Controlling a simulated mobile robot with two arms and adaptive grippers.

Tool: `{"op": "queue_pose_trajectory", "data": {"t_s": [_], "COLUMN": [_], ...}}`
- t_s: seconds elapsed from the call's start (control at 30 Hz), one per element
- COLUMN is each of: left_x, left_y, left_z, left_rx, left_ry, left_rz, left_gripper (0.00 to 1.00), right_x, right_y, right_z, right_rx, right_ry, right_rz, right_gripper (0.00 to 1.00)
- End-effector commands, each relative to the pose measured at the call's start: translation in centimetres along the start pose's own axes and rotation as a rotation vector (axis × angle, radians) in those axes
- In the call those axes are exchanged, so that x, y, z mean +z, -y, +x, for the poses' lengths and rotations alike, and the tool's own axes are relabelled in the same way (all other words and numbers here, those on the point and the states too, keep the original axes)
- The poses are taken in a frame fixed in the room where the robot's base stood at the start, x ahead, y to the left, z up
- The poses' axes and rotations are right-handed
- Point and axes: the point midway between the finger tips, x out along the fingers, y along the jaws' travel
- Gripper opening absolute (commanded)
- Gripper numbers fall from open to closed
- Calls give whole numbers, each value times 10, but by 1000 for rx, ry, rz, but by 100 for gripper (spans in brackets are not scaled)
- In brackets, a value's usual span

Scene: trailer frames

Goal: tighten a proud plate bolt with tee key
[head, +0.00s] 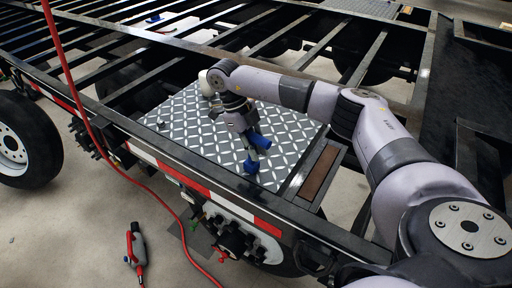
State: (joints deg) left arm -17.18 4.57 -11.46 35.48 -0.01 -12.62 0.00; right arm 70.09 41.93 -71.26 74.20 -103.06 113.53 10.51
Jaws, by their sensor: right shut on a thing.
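My right gripper (250,147) reaches down over the diamond-tread plate (190,135) in the trailer frame. It is shut on a tool with blue parts, which I take to be the tee key (251,167). The gripper hides much of the tool, and I cannot tell whether its lower end touches a bolt. Other bolts on the plate are too small to make out. My left gripper is not in view.
The black side rail (165,158) with red and white tape runs along the plate's near edge. A red hose (112,160) hangs in front of the frame. A red and grey tool (136,247) lies on the floor. A tyre (30,140) stands at left.

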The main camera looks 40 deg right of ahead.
Motion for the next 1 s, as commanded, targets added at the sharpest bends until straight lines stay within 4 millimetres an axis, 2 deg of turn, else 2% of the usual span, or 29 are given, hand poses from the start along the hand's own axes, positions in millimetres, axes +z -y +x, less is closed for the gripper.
{"op": "queue_pose_trajectory", "data": {"t_s": [0.33,1.0], "left_x": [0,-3], "left_y": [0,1], "left_z": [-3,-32], "left_rx": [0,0], "left_ry": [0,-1], "left_rz": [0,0], "left_gripper": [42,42], "right_x": [0,-17], "right_y": [0,1], "right_z": [-6,-42], "right_rx": [-1,-2], "right_ry": [8,5], "right_rz": [-2,-3], "right_gripper": [0,0]}}
